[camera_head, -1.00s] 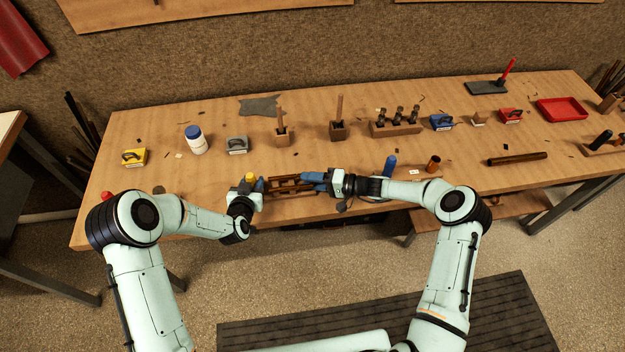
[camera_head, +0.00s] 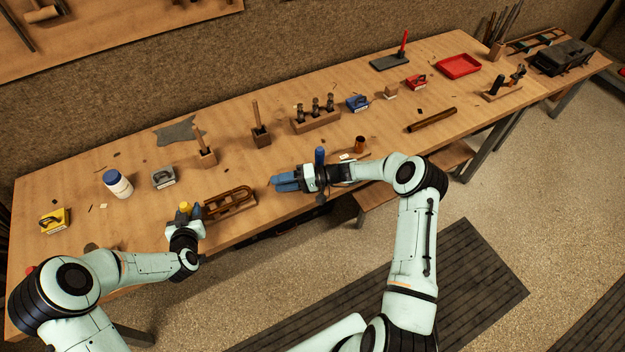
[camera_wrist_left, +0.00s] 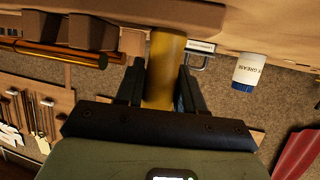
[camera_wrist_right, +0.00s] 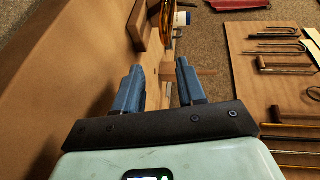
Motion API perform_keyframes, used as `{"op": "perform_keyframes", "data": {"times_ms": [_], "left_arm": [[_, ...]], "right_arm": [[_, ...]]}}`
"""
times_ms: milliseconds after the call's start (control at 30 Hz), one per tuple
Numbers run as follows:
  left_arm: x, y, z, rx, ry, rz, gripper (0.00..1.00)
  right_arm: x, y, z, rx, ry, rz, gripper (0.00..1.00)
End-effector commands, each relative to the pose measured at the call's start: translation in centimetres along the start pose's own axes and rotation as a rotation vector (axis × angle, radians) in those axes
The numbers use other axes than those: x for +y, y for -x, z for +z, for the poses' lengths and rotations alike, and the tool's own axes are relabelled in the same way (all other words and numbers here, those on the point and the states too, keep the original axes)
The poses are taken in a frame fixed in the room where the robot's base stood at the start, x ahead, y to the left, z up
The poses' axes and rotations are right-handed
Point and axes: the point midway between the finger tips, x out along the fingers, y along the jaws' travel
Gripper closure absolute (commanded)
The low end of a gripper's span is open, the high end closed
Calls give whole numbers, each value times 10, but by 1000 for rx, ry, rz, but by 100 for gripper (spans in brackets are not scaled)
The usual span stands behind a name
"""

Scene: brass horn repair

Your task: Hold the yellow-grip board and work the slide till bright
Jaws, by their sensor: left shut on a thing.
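The wooden board (camera_head: 231,209) lies near the front edge of the bench, with the looped brass slide (camera_head: 228,198) on it. Its yellow grip (camera_head: 184,207) is at the left end. My left gripper (camera_head: 189,216) is shut on this grip; the left wrist view shows the yellow grip (camera_wrist_left: 163,68) between both fingers. My right gripper (camera_head: 283,183) is open and empty, right of the board and apart from it. In the right wrist view nothing is between its fingers (camera_wrist_right: 158,85), and part of the brass slide (camera_wrist_right: 166,18) shows beyond them.
Yellow (camera_head: 53,220), grey (camera_head: 163,177), blue (camera_head: 357,103) and red (camera_head: 416,82) handled blocks stand along the bench. A blue-capped white jar (camera_head: 117,184), tool holders (camera_head: 316,120) and a red tray (camera_head: 459,66) are behind. A small brown cup (camera_head: 360,144) stands right of my right gripper.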

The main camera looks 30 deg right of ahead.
Motion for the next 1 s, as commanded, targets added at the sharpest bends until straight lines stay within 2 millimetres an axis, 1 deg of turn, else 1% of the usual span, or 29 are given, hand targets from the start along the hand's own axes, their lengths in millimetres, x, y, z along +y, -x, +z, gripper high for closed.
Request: {"op": "perform_keyframes", "data": {"times_ms": [33,300,333,367,400,933,1000], "left_arm": [[-1,0,1,-1,-1,-2,91],[-1,0,1,-2,-1,-2,91],[-1,0,1,-2,-1,-2,91],[-1,0,1,-2,-1,-2,91],[-1,0,1,-2,-1,-1,91],[-1,0,1,-2,-1,-1,91],[0,0,1,-2,-1,-1,91]], "right_arm": [[0,12,-1,4,0,2,60],[0,64,-2,1,1,3,60],[0,69,-4,0,2,5,60],[-1,69,-5,-2,1,2,60],[-1,55,-4,-8,-1,-4,60],[-1,-52,-4,-5,1,-3,60],[-4,-64,1,-6,-1,-5,60]]}}
